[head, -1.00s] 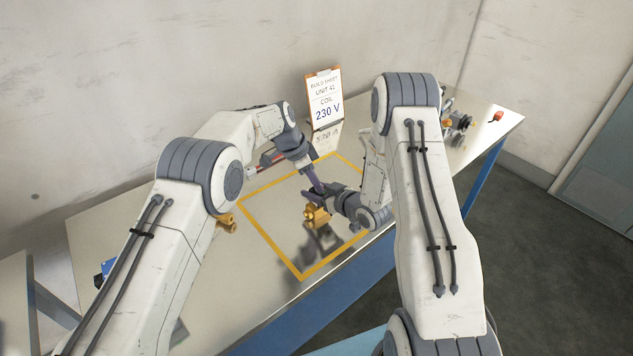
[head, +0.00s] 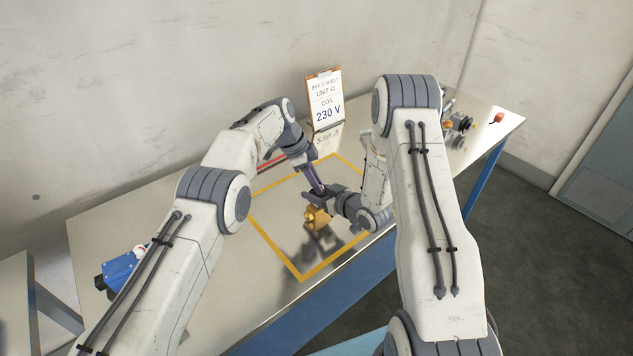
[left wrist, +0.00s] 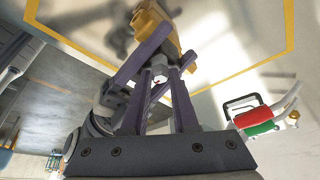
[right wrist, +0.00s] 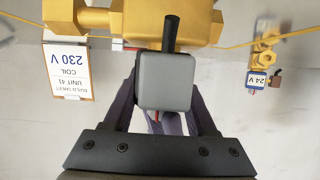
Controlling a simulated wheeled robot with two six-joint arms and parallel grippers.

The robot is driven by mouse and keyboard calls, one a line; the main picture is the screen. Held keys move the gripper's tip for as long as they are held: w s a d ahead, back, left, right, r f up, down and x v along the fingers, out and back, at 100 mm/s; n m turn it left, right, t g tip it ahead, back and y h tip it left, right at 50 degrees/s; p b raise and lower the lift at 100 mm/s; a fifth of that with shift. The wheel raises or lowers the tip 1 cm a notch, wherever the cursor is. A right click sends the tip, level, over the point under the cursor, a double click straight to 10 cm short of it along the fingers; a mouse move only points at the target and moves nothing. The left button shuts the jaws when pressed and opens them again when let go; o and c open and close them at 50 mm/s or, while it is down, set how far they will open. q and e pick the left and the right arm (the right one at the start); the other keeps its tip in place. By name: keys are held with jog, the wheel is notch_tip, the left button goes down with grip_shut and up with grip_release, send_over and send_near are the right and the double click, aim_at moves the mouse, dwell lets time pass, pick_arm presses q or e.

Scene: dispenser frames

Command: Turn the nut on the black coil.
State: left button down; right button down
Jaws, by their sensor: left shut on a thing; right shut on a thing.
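The brass valve body (head: 316,217) is over the yellow-outlined area of the bench. It also shows in the left wrist view (left wrist: 153,22) and across the top of the right wrist view (right wrist: 140,22). My left gripper (head: 319,190) reaches down from above. Its purple fingers close around a small pale nut (left wrist: 158,73).
A build sheet (head: 326,100) reading 230 V stands at the back. Another brass valve with a 24 V label (right wrist: 258,78) shows in the right wrist view. A blue object (head: 118,270) is at the bench's left; small parts (head: 458,122) lie far right.

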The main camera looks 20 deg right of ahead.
pick_arm(q)
jog(key=shift+w+a, duration=0.1)
jog(key=shift+w, duration=0.05)
jog(key=c, duration=1)
grip_release()
jog(key=shift+o, duration=0.2)
jog(key=shift+n, duration=0.3)
jog(key=n+t, duration=0.1)
jog(key=n, duration=0.1)
jog(key=s+n+t, duration=0.1)
jog(key=n, duration=0.1)
jog(key=shift+n, duration=0.4)
jog(key=n+t, duration=0.1)
jog(key=n, duration=0.1)
jog(key=n+t, duration=0.1)
jog(key=n, duration=0.1)
jog(key=shift+s+d+n+y, duration=0.2)
jog(key=shift+n+y, duration=0.1)
jog(key=shift+n, duration=0.1)
jog(key=v, duration=1.3)
jog(key=s+a+r+n+g+y, duration=0.1)
jog(key=s+a, duration=0.5)
jog(key=s, duration=0.4)
jog(key=s+a+r+n, duration=0.1)
jog(key=s+a+r, duration=0.1)
jog(key=s+a, duration=0.4)
jog(key=s, duration=0.4)
jog(key=shift+a+r+n+g+y, duration=0.25)
jog(key=shift+a+n+g+y, duration=0.05)
jog(key=shift+a+g+y, duration=0.1)
